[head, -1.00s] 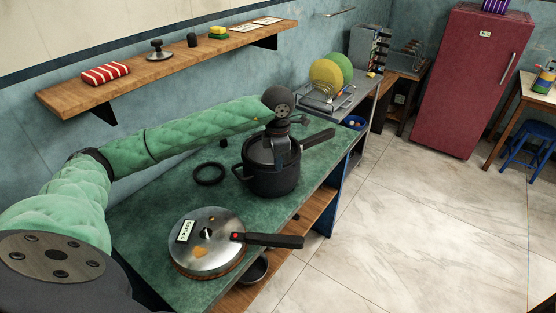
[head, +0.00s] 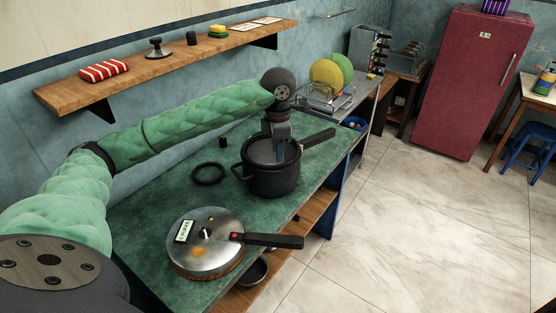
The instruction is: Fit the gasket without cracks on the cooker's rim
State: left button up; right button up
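The cooker (head: 272,181) is a dark pot on the green worktop, its long handle pointing to the back right. Its top shows a grey round surface inside a dark rim. A black ring, a gasket (head: 208,174), lies flat on the worktop left of the cooker. I cannot tell whether it has cracks, or whether another ring sits on the rim. The silver lid (head: 205,243), with a black handle and a label, lies in front. My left gripper (head: 280,155) points down over the cooker's top; its fingertips are too small and dark to read. My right gripper is out of view.
A small black cylinder (head: 222,142) stands behind the ring. A wire rack (head: 325,98) with yellow and green plates stands beyond the cooker. A wooden wall shelf (head: 180,60) holds small items. A dark pan (head: 253,270) sits on the lower shelf.

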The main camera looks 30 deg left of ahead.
pick_arm(q)
jog(key=shift+r+b, duration=0.35)
jog(key=shift+r, duration=1.35)
